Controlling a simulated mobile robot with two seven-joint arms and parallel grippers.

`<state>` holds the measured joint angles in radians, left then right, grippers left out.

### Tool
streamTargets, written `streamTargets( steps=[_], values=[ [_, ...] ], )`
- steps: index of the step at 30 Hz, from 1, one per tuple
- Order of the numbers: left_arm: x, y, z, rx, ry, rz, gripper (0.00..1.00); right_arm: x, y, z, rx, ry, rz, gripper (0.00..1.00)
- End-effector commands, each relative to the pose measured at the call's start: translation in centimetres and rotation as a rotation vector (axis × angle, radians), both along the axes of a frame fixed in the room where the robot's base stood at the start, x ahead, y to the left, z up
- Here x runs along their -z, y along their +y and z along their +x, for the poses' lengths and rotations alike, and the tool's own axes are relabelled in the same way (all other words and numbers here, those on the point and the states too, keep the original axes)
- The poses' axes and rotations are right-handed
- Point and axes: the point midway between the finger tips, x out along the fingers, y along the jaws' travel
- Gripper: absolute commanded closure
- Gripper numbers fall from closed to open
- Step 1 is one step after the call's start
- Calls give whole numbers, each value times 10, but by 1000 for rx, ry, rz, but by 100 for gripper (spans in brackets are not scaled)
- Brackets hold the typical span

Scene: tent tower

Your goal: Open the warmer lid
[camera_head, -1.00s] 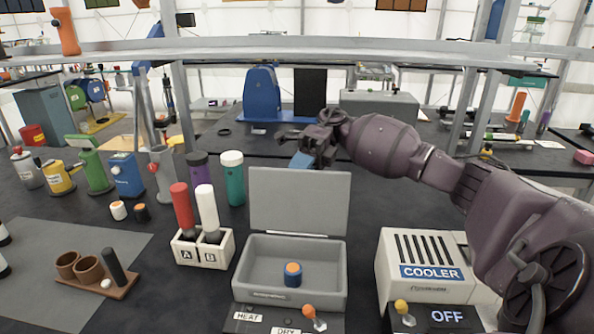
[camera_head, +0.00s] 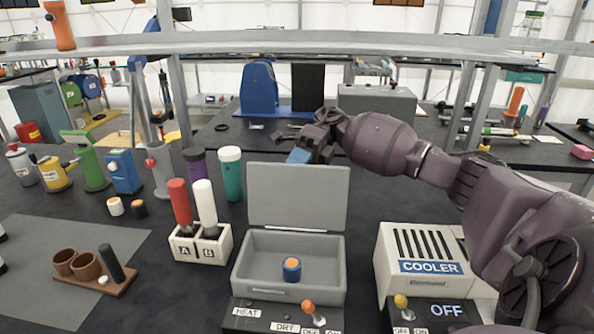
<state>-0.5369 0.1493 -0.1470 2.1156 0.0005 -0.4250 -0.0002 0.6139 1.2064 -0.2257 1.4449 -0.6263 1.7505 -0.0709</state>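The warmer (camera_head: 247,270) is a grey box at the front middle of the bench, with HEAT and DRY labels on its front panel. Its grey lid (camera_head: 297,196) stands upright at the back, so the box is open. A blue and orange cylinder (camera_head: 291,270) stands inside. My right gripper (camera_head: 303,152) is just behind and above the lid's top edge. A blue patch shows at its tip; I cannot tell whether the fingers are apart, or whether they touch the lid. My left gripper is not in view.
A white cooler (camera_head: 405,285) reading OFF stands right of the warmer, beneath my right arm. A white holder (camera_head: 213,250) with red and white tubes stands close on the left. Purple and teal bottles (camera_head: 230,175) stand behind it. A metal shelf (camera_head: 300,44) crosses above.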

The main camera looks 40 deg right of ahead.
Motion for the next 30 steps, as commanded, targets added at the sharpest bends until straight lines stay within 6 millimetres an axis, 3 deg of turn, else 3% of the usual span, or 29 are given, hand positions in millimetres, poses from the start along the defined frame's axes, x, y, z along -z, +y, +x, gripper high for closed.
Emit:
streamTargets(
  steps=[8,21,30],
  values=[
    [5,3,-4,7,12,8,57,-6,-15,6,3,-2,0,62],
    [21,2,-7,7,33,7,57,-22,-83,28,2,5,-2,62],
    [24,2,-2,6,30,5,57,-30,-99,31,0,1,1,62]
  ],
)
